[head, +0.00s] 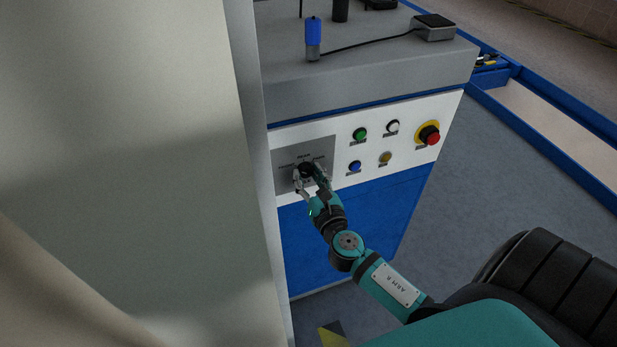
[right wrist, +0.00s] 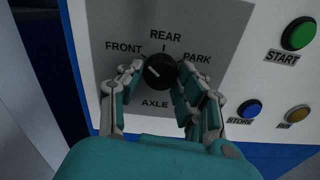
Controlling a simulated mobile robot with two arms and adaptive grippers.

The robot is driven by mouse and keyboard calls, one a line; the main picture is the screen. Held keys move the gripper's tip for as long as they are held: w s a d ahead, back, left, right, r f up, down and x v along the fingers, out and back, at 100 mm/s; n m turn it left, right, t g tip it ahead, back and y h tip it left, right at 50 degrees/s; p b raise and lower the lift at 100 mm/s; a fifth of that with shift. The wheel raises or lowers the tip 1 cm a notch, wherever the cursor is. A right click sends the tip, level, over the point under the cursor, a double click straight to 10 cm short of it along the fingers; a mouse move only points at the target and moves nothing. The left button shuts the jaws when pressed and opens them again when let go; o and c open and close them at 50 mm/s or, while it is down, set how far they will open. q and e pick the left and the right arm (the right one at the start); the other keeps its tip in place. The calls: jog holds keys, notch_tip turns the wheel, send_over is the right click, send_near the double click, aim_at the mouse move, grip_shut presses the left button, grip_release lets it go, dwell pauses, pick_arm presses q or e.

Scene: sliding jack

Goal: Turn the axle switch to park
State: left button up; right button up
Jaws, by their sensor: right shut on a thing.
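The axle switch is a round black knob (right wrist: 160,68) on a grey plate (right wrist: 105,20) of the control panel. The labels FRONT, REAR and PARK stand around it, with AXLE below. A short white mark shows on the knob's left part, slanting up toward the FRONT side. My right gripper (right wrist: 159,74) is shut on the knob, one finger on its left and one on its right. In the head view, my right gripper (head: 310,181) reaches up to the knob (head: 305,169) and partly hides it. My left gripper is not in view.
Right of the switch are a green START button (head: 360,134), a white button (head: 392,126), a blue button (head: 354,166), a yellow button (head: 385,157) and a red emergency stop (head: 430,134). A tall pale column (head: 120,120) stands close on the left.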

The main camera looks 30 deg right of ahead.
jog(key=m+b, duration=0.1)
jog(key=m, duration=0.5)
jog(key=shift+a+b, duration=0.1)
jog(key=shift+b, duration=0.2)
jog(key=m, duration=0.5)
jog(key=shift+m, duration=0.4)
jog(key=m, duration=0.4)
jog(key=shift+r+m, duration=0.15)
jog(key=shift+m, duration=0.15)
jog(key=m+p, duration=0.1)
jog(key=m, duration=0.4)
jog(key=shift+m, duration=0.3)
jog(key=o, duration=1.1)
jog(key=shift+o, duration=0.2)
